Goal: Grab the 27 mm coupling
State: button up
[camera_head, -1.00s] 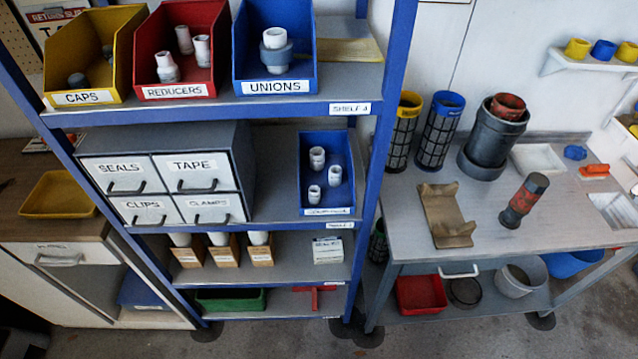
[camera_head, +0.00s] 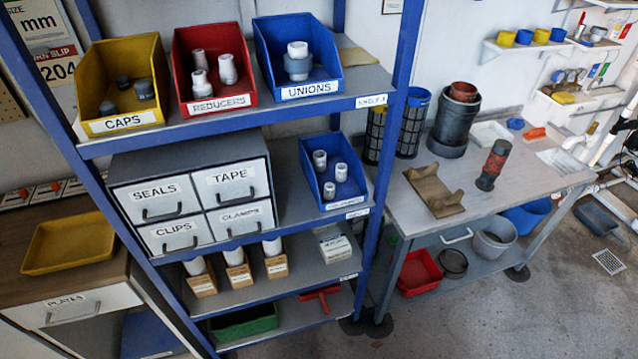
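A blue bin (camera_head: 332,193) on the middle shelf, right of the grey drawer unit, holds three white fittings of differing size. They are a back fitting (camera_head: 320,160), a right one (camera_head: 341,172) and a front one (camera_head: 329,190). The bin's label is too small to read surely, and I cannot tell which fitting is 27 mm. My gripper is not in view.
Above stand the yellow CAPS bin (camera_head: 124,96), red REDUCERS bin (camera_head: 214,88) and blue UNIONS bin (camera_head: 299,75). The drawer unit (camera_head: 190,192) and the blue shelf post (camera_head: 392,130) flank the fittings bin. A workbench (camera_head: 520,180) stands right; floor shows at lower right.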

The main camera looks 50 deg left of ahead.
aim_at(341, 173)
jog(key=k, duration=0.85)
jog(key=u, duration=2.55)
jog(key=i, duration=0.45)
jog(key=z, duration=0.05)
